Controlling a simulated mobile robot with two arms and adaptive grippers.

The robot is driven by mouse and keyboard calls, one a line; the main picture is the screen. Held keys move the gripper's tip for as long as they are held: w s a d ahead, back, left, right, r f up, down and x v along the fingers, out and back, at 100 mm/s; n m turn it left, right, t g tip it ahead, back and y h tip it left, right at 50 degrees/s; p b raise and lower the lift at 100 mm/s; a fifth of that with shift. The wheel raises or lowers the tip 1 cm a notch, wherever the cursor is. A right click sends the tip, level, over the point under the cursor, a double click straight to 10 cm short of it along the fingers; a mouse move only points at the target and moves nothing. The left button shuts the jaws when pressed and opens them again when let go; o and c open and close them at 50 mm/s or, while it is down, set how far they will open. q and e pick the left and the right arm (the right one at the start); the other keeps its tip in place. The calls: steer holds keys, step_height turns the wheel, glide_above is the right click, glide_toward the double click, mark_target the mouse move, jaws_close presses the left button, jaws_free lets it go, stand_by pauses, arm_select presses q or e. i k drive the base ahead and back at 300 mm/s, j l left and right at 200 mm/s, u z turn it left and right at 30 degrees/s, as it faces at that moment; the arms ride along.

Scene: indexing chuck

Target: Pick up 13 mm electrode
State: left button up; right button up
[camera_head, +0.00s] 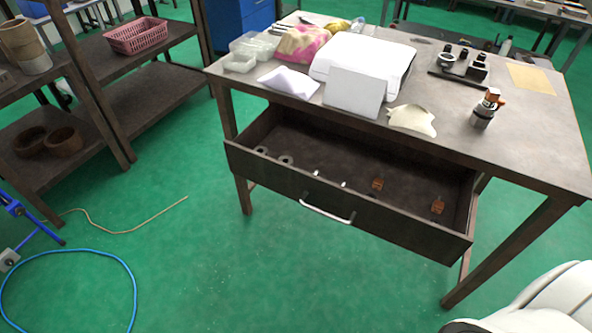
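Two small copper-coloured blocks lie in the open drawer (345,219) of the table: one near the drawer's middle right (377,184), one near its right end (438,206). Each looks like an electrode, but no size marking is readable, so I cannot tell which is 13 mm. A metal cylindrical holder with an orange-brown copper piece on top (487,106) stands on the table's right part. Neither of my grippers is in view. A white rounded part of mine shows at the bottom right, with no fingers visible.
The table (540,130) also bears a white machine (362,65), a cream cloth (412,119), clear boxes (255,46) and a tray of dark tool holders (462,64). Round rings lie in the drawer's left. Shelves stand left. A blue hose (133,290) lies on the open green floor.

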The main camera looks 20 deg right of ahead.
mark_target(492, 94)
steer(key=z, duration=1.8)
steer(key=i+l, duration=0.15)
